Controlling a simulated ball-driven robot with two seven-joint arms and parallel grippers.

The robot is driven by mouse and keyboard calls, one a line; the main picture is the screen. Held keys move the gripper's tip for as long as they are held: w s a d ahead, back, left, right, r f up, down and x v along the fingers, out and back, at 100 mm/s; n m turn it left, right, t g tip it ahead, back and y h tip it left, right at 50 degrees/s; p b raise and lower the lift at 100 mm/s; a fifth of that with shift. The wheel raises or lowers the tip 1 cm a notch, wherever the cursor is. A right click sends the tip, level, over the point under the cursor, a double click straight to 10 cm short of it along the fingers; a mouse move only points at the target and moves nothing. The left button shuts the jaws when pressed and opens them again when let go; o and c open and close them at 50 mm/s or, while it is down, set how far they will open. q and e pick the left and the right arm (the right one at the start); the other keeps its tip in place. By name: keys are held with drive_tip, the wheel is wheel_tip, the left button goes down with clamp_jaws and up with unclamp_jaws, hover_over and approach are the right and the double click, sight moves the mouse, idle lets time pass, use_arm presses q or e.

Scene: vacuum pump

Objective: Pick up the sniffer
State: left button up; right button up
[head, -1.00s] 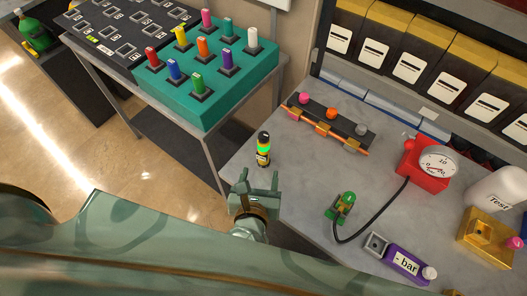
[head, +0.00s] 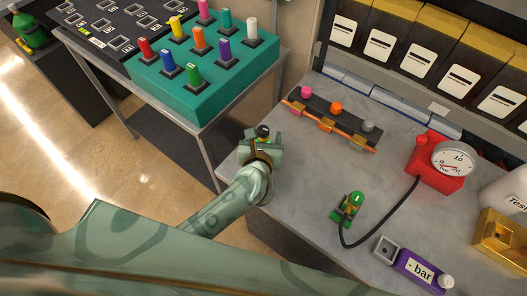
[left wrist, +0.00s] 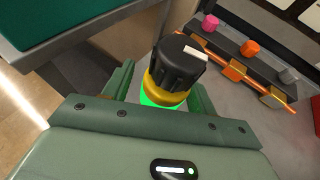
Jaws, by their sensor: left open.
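The likely sniffer, a small upright device with a ridged black top, yellow collar and glowing green band, stands near the left edge of the grey workbench. In the head view only its top (head: 263,131) shows behind my left gripper (head: 262,143). In the left wrist view the sniffer (left wrist: 178,66) rises between the two green fingers of the left gripper (left wrist: 161,92), which are open on either side of it. Its lower part is hidden by the gripper body, so I cannot tell whether the fingers touch it. My right gripper is not in view.
A rack with pink, orange and grey knobs (head: 333,120) lies behind the sniffer. A red gauge (head: 437,163) is cabled to a green fitting (head: 348,209). A teal block with colored pegs (head: 203,98) stands left.

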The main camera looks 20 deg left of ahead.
use_arm(q)
drive_tip(key=shift+s, duration=0.1)
drive_tip(key=shift+r, duration=0.1)
clamp_jaws()
